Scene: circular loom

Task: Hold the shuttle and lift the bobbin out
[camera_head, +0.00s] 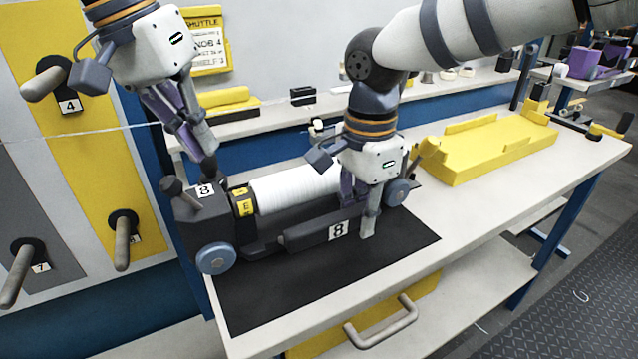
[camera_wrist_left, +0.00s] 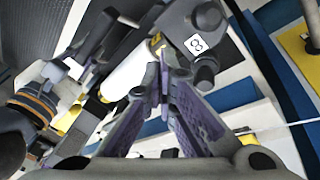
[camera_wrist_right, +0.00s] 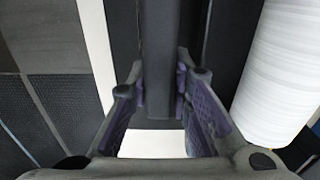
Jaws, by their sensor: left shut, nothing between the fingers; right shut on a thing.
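The shuttle (camera_head: 208,221) is a dark grey body with blue wheels and number 8 labels. It lies on a black mat on the bench. The white bobbin (camera_head: 290,191), with a yellow-marked end, lies in the shuttle; it also shows in the right wrist view (camera_wrist_right: 280,75). My right gripper (camera_head: 362,222) is shut on the shuttle's dark front rail (camera_wrist_right: 160,60), beside the bobbin. My left gripper (camera_head: 208,160) is shut and empty above the shuttle's left end, near a dark knob (camera_head: 172,186). In the left wrist view its fingertips (camera_wrist_left: 163,75) meet in front of the bobbin.
A yellow tray (camera_head: 490,146) stands on the bench to the right. The black mat (camera_head: 400,245) has bare room at its front. A yellow panel with handles (camera_head: 120,250) stands at the left. A thread (camera_head: 90,132) runs across at the left. A yellow drawer (camera_head: 370,318) is below the bench.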

